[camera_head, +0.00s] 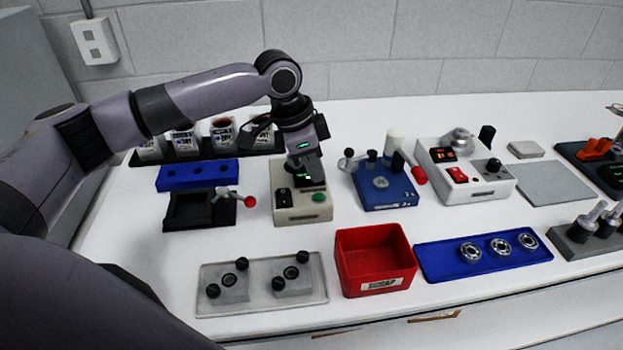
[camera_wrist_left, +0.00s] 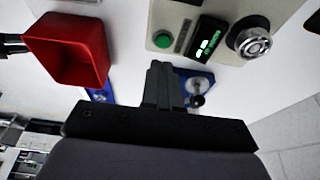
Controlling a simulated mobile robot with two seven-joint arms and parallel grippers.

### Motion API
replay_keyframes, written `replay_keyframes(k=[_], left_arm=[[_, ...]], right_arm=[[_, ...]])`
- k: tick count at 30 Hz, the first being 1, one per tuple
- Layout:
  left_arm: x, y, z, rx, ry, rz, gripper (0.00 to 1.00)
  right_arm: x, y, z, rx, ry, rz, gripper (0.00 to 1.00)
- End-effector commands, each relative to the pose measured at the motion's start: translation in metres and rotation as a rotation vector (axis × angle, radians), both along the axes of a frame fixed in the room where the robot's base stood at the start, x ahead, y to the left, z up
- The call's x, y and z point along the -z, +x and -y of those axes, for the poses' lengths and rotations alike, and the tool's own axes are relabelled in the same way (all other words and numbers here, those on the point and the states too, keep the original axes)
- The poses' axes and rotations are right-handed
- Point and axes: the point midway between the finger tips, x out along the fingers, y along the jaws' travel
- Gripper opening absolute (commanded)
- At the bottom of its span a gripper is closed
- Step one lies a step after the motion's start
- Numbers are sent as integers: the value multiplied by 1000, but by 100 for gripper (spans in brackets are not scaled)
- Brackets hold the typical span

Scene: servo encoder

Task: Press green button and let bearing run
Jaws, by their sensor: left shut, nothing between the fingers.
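The beige tester box (camera_head: 290,212) stands at the middle of the table, with a round green button (camera_head: 319,197) on its front right and a dark knob beside it. My left gripper (camera_head: 314,180) is shut and empty, pointing down over the box just behind the green button. In the left wrist view the shut fingertips (camera_wrist_left: 160,66) lie close to the green button (camera_wrist_left: 165,40); I cannot tell how high above. There a silver bearing (camera_wrist_left: 254,42) sits on the tester's round hub, next to a lit green display (camera_wrist_left: 207,40). My arm hides the hub in the head view.
A blue fixture (camera_head: 385,187) with a red-tipped lever stands right of the tester. A red bin (camera_head: 375,258) and a blue tray (camera_head: 485,271) with three bearings are in front. A black fixture (camera_head: 200,212) stands left, with mugs behind.

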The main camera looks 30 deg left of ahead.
Motion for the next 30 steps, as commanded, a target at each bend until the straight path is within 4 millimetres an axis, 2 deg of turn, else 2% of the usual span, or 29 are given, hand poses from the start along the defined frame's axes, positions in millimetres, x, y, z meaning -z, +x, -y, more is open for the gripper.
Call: replay_keyframes(k=[6,12,18,30], left_arm=[[-49,-8,-14,-5,0,6,0],[-76,-13,-21,-5,1,4,0],[-84,-15,-23,-5,2,2,0],[-85,-15,-23,-5,1,4,0]], right_arm=[[8,-2,0,0,-2,-8,43],[8,-2,0,0,-2,-8,43],[8,-2,0,0,-2,-8,43],[8,-2,1,1,-2,-8,43]])
